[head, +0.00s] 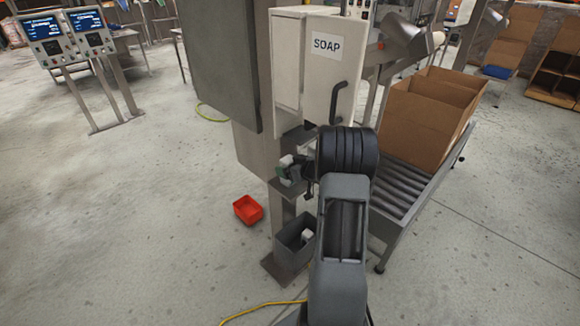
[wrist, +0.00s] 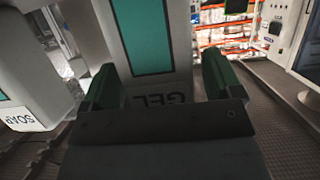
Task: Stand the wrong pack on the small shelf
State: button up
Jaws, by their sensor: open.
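A white pack with a teal panel and the word GEL, upside down in the wrist view (wrist: 178,80), stands between my finger pads. In the head view only a small white part of it (head: 286,160) shows. My gripper (wrist: 158,62) is open, with a green pad on each side of the pack; contact cannot be told. In the head view my gripper (head: 291,173) is beside the post, partly hidden by my wrist. A small grey shelf (head: 284,189) sits on the post just below it. Whether the pack rests on the shelf cannot be told.
A pale cabinet marked SOAP (head: 318,75) hangs above. A grey bin (head: 293,237) with something white inside is low on the post. A red tray (head: 247,209) lies on the floor. A roller conveyor (head: 400,190) with a cardboard carton (head: 415,125) stands right.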

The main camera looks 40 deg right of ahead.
jog(key=v, duration=1.1)
jog(key=a+r+m+g+h, duration=0.3)
jog(key=a+r+h, duration=0.4)
jog(key=a+r, duration=0.2)
jog(key=s+a+f+n+g+y, duration=0.1)
jog(key=s+a+g+y, duration=0.3)
jog(key=s+a, duration=1.1)
jog(key=a+g, duration=0.2)
jog(key=a, duration=0.1)
jog(key=shift+a+g+y, duration=0.3)
jog(key=shift+a+g, duration=0.1)
jog(key=shift+f, duration=0.15)
